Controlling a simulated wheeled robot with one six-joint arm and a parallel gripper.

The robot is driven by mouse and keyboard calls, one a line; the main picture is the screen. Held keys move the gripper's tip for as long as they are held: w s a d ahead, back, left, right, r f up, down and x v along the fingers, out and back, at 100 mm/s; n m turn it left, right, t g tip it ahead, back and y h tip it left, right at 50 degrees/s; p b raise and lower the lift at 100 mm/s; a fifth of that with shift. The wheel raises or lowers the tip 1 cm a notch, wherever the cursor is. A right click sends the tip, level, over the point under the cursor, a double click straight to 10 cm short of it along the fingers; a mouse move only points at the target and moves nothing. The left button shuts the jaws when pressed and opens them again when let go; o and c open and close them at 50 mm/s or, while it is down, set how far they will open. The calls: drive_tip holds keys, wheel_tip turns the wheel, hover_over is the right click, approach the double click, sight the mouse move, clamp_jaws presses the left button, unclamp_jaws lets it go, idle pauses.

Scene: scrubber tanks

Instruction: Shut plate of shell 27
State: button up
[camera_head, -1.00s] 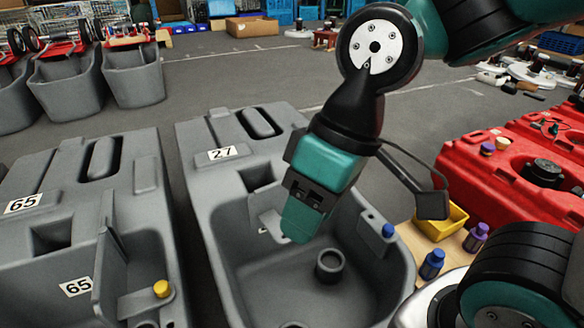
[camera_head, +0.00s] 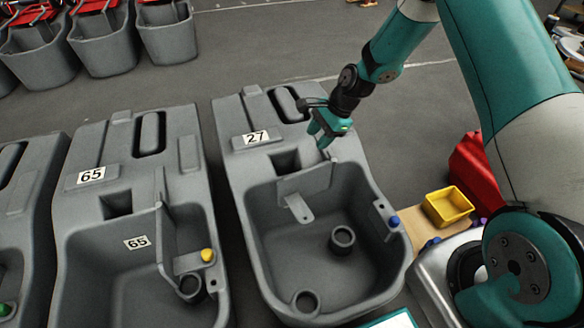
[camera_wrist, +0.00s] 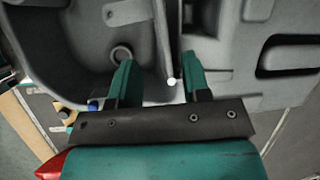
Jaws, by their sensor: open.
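Shell 27 is a grey tank (camera_head: 228,180) with a "27" label (camera_head: 255,137). Its grey plate (camera_head: 306,180) stands upright at the back of the basin, with a flat tab (camera_head: 298,207) reaching over the basin. A blue knob (camera_head: 394,221) sits on the shell's right rim, apart from the tab. My gripper (camera_head: 325,138) is open and empty by the plate's right end. In the wrist view the plate's edge (camera_wrist: 163,40) shows between my open fingers (camera_wrist: 159,60); I cannot tell whether they touch it.
Shell 65 (camera_head: 75,235) stands left, its plate (camera_head: 162,235) running front to back beside a yellow knob (camera_head: 207,255). A yellow bin (camera_head: 448,206) and a red tank (camera_head: 470,165) are at the right. Open floor lies behind the shells.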

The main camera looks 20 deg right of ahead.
sight(291, 176)
drive_tip(key=b+x, duration=0.3)
drive_tip(key=x, duration=1.4)
clamp_jaws()
